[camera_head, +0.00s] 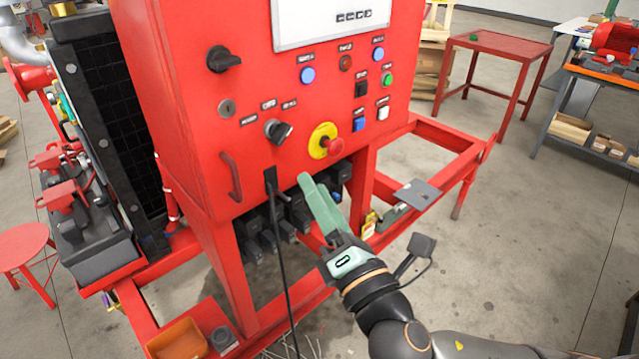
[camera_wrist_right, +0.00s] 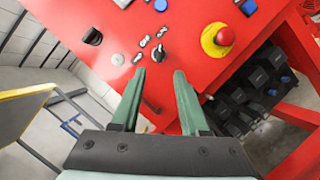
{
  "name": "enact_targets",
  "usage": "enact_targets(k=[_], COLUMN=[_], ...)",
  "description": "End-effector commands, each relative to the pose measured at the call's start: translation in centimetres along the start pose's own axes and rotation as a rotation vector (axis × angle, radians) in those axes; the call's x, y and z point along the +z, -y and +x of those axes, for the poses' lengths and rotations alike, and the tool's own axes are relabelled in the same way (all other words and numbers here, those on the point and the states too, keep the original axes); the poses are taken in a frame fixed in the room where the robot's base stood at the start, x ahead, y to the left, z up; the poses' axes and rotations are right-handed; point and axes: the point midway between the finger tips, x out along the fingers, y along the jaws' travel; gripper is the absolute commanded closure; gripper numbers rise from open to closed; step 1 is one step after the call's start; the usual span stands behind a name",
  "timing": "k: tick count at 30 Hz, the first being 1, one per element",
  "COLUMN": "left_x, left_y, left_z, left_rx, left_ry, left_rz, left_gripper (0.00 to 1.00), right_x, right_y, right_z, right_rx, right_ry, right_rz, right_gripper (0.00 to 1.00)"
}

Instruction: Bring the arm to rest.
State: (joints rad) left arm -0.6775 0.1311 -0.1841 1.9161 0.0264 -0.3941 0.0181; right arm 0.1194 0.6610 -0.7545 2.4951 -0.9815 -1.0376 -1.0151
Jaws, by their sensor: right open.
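My right gripper (camera_head: 308,182) reaches in from the lower right, in front of the lower part of the red control cabinet (camera_head: 190,120). In the right wrist view its two green fingers (camera_wrist_right: 158,75) stand apart with nothing between them. Beyond the fingertips are a black rotary switch (camera_wrist_right: 159,52) and the cabinet's handle. The head view shows the same switch (camera_head: 279,131) to the upper left of the fingers. I cannot tell any contact with the cabinet. My left gripper is not in view.
A red emergency stop on a yellow disc (camera_head: 325,142) is just above the gripper. A black cable (camera_head: 281,260) hangs from the cabinet. Red frame rails (camera_head: 440,140) extend right. A red table (camera_head: 495,45) stands behind; grey floor (camera_head: 540,220) lies open at right.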

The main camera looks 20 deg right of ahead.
Motion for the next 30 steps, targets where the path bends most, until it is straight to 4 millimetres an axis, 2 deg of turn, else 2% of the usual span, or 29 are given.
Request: enact_targets(k=[17, 20, 23, 26, 29, 30], left_x=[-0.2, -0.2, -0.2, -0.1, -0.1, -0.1], left_y=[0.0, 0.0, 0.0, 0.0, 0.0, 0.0], left_z=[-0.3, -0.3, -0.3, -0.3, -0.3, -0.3], left_rx=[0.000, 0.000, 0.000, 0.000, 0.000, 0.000], left_ry=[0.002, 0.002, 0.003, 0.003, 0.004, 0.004], left_rz=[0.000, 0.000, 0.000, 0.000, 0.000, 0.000], left_gripper=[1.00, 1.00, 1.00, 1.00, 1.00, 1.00], right_x=[-0.1, -0.6, -2.6, -6.4, -11.1, -12.8], right_y=[0.0, 0.5, 2.8, 7.3, 13.0, 15.1], right_z=[-0.3, -0.3, -0.3, -1.1, -3.4, -4.8], right_rx=[0.002, -0.013, -0.084, -0.231, -0.441, -0.530], right_ry=[-0.003, -0.016, -0.071, -0.156, -0.216, -0.220], right_rz=[0.000, 0.019, 0.123, 0.341, 0.658, 0.796], right_gripper=[0.55, 0.55, 0.55, 0.55, 0.55, 0.55])
